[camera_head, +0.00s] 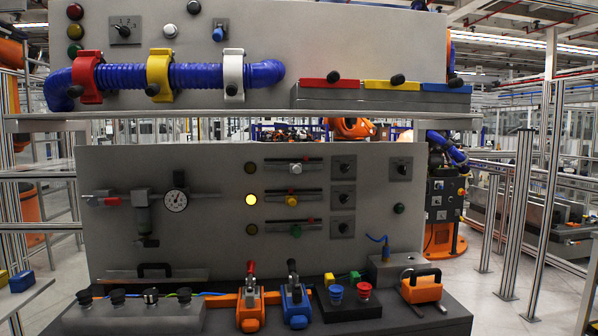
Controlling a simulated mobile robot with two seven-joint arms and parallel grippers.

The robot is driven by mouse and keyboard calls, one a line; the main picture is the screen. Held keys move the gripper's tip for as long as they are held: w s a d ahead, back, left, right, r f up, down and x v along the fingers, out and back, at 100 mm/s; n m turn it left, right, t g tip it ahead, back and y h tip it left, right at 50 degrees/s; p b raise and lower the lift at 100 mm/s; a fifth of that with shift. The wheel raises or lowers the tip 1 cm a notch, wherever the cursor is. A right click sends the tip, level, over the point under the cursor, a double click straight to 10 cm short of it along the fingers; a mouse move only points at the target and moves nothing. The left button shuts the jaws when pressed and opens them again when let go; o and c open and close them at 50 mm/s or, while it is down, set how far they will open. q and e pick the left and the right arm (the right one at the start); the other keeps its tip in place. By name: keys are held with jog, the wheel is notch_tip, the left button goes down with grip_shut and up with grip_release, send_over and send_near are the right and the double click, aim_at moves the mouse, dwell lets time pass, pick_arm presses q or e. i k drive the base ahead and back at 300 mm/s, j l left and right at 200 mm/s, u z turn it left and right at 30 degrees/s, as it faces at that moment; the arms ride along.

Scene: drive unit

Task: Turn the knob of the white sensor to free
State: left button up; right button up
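A white round piece (296,168) sits on the top of three horizontal slide rails on the lower grey panel (400,225). To its right, in the same row, is a dark rotary knob (344,167) on a square plate. Its markings and setting are too small to read. The rows below have a yellow piece (291,200) with its own knob (343,197) and a green piece (296,230) with another knob (343,228). I cannot tell for certain which part is named the white sensor. Neither of my grippers is in view.
The lamp (251,199) left of the yellow row is lit; those above and below are dark. A shelf (290,122) with a blue hose (200,76) and clamps is above.

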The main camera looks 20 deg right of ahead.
aim_at(344, 168)
jog(key=l+u, duration=0.2)
jog(key=u, duration=0.15)
jog(key=l+u, duration=0.2)
jog(key=u, duration=0.15)
jog(key=l+u, duration=0.2)
jog(key=u, duration=0.15)
jog(key=k+l+u, duration=0.1)
jog(key=l+u, duration=0.2)
jog(key=k+l+u, duration=0.25)
jog(key=l, duration=0.25)
jog(key=k+l+u, duration=0.15)
jog(key=l, duration=0.25)
jog(key=k+l+u, duration=0.15)
jog(key=l, duration=0.25)
jog(key=k+l, duration=0.25)
jog(key=l, duration=0.15)
jog(key=k+l+u, duration=0.1)
jog(key=k+l, duration=0.2)
jog(key=l, duration=0.1)
